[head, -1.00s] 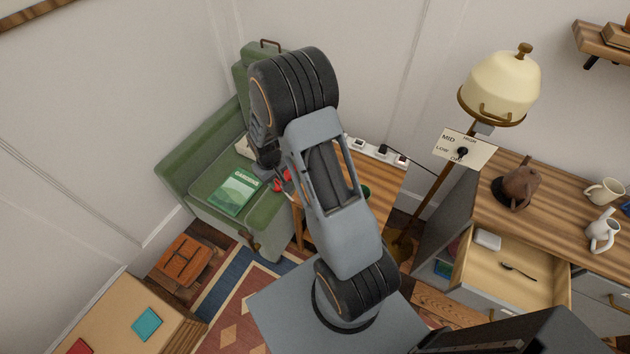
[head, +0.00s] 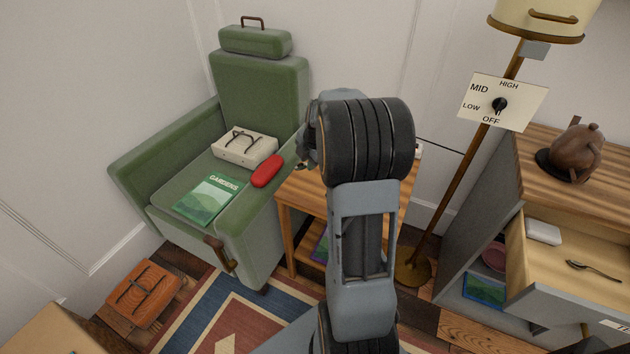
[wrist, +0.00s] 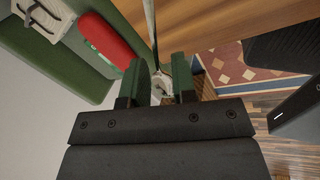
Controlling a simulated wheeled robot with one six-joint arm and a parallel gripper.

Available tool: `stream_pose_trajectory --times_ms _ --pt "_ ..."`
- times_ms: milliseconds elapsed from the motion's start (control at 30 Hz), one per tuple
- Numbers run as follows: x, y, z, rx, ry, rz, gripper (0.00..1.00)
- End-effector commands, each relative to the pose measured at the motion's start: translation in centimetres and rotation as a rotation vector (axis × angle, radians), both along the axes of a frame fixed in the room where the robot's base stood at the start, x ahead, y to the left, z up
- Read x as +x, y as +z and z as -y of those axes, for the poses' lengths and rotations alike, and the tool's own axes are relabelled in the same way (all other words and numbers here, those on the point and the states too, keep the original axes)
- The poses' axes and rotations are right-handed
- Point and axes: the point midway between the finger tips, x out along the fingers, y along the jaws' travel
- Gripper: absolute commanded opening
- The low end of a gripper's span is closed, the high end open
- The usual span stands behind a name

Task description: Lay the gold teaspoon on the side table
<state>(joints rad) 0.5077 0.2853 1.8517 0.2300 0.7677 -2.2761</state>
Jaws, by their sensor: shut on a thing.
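My gripper (wrist: 161,66) shows green fingers in the wrist view, closed around a slim, pale metallic piece that I take to be the gold teaspoon (wrist: 151,28). Its long thin part runs up the picture; its rounded end shows dimly between the fingers. Its gold colour is not clear here. The wooden side table (head: 290,193) stands right of the armchair, largely hidden behind my arm in the head view. Its top also fills the upper right of the wrist view (wrist: 215,22). In the head view my fingertips and the teaspoon are hidden.
The green armchair (head: 146,160) holds a white box (head: 240,160), a red case (head: 267,171) and a gardens magazine (head: 209,200). A floor lamp (head: 463,155) stands right of the table. An open drawer (head: 530,285) holds a dark spoon (head: 593,268). A low stool (head: 146,293) stands front left.

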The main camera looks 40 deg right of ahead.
Motion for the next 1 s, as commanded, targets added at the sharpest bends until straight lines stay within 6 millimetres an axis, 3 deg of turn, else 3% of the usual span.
stream_pose_trajectory --times_ms 33,300,567,1000 --pt "-0.1 -1.2 0.6 -0.001 0.031 0.009 0.03" --pt "-0.5 -1.5 1.7 0.002 0.142 0.026 0.03" --pt "-0.5 -2.3 1.7 0.003 0.153 0.026 0.03" --pt "-0.5 -5.8 1.7 0.002 0.152 0.025 0.03"
